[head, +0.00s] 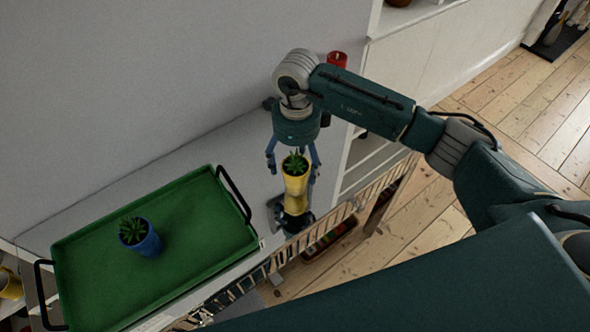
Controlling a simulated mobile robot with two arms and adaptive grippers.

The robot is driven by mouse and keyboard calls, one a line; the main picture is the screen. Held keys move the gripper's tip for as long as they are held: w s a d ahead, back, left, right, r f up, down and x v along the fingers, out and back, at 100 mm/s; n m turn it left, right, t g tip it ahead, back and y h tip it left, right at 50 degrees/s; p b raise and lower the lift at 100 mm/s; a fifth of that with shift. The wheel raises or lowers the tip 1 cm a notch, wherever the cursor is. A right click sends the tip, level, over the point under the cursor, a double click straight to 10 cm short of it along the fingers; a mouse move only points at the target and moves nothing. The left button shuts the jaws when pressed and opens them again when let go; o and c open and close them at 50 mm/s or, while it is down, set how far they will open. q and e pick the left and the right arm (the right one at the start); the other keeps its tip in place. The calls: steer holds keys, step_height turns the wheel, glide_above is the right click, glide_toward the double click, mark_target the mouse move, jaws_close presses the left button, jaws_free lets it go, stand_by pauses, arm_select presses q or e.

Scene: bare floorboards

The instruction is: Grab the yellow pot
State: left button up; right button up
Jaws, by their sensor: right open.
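The yellow pot (295,186) holds a small green plant and stands upright on the pale shelf top, right of the green tray. My right gripper (293,167) hangs over it from behind, pointing down. Its fingers are spread, one to the left and one to the right of the plant and the pot's upper part. A gap shows on the left; whether the right finger touches is hard to tell. My left gripper is out of view.
A green tray (198,230) with black handles lies on the left, with a blue potted plant (140,238) in it. A dark object (298,222) sits just below the yellow pot in the picture. A slatted rail (340,212) runs along the front edge. A red item (337,59) stands behind my arm.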

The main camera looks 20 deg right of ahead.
steer(key=shift+s+f, duration=0.1)
steer(key=shift+f, duration=0.5)
steer(key=shift+a+f+p, duration=0.25)
steer(key=shift+f+p, duration=0.8)
steer(key=shift+f, duration=0.1)
step_height(320, 180, down, 3)
steer(key=shift+s+r, duration=0.1)
steer(key=shift+r, duration=0.1)
steer(key=shift+f, duration=0.1)
steer(key=shift+c, duration=1.1)
steer(key=c, duration=0.9)
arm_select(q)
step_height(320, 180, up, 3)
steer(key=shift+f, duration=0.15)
arm_select(e)
steer(key=c, duration=0.6)
